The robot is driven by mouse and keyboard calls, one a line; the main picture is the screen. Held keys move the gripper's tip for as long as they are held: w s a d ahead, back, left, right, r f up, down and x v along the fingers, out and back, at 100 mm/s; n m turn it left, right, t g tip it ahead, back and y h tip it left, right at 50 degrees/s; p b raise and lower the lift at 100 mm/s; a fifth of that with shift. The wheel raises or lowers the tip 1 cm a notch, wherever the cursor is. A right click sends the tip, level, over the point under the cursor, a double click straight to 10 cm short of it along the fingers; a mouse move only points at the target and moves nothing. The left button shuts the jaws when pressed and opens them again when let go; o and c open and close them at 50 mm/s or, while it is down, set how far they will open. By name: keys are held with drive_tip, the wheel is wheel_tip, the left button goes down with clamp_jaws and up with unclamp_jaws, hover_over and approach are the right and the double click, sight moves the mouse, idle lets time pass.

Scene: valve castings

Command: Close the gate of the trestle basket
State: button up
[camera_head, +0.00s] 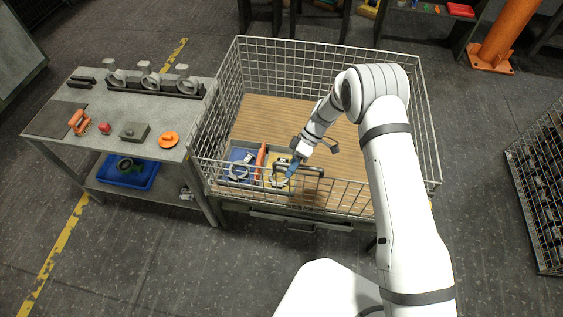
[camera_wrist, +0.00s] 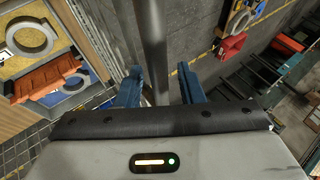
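The trestle basket (camera_head: 425,110) is a wire-mesh basket with a wooden floor, in the middle of the head view. Its low front mesh panel (camera_head: 350,193), which looks like the gate, stands at the near side; its exact tilt and latch I cannot tell. A dark bar handle (camera_head: 312,168) shows near this panel's upper edge. My gripper (camera_head: 294,166) is at the handle. In the wrist view my gripper's blue fingers (camera_wrist: 162,88) are apart, and a grey bar (camera_wrist: 153,45) runs between them. Contact with the bar is not clear.
Inside the basket's near left lie a blue tray (camera_head: 240,157), an orange divider (camera_head: 260,160) and ring castings. A grey workbench (camera_head: 105,105) with castings and tools stands left. An orange post (camera_head: 505,35) and a mesh rack (camera_head: 545,180) are at right. Floor at front left is clear.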

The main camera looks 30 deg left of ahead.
drive_tip(key=b+v, duration=0.2)
drive_tip(key=v, duration=0.5)
drive_tip(key=shift+w+r, duration=0.25)
drive_tip(key=shift+d, duration=0.1)
drive_tip(key=shift+c, duration=0.3)
